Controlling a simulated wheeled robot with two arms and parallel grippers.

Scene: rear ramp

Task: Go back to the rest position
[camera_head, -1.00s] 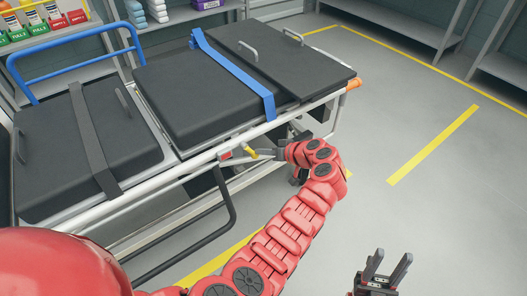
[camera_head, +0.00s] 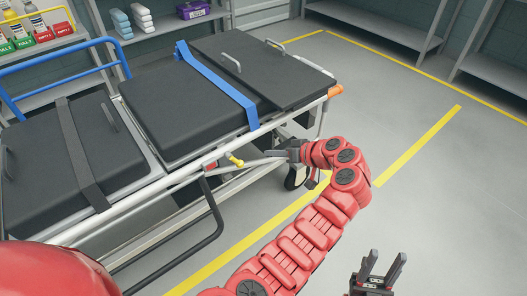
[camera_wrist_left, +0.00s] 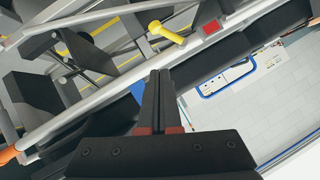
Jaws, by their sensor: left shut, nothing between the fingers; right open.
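The stretcher (camera_head: 170,160) with black pads fills the left and middle of the head view. A yellow knob (camera_head: 236,160) sits on its near side rail, close to a red tab (camera_head: 211,165). My left gripper (camera_head: 250,161) is shut and empty beside that rail. In the left wrist view, its closed fingers (camera_wrist_left: 160,75) point toward the yellow knob (camera_wrist_left: 165,32), with a visible gap between. My right gripper (camera_head: 386,258) is open and empty at the bottom of the head view, over the floor.
A blue strap (camera_head: 218,85) crosses the stretcher pad. A black bent bar (camera_head: 213,215) hangs below the near rail, left of my left arm. A caster wheel (camera_head: 296,178) stands under the stretcher. Shelves (camera_head: 395,22) line the back wall. The floor at right is clear.

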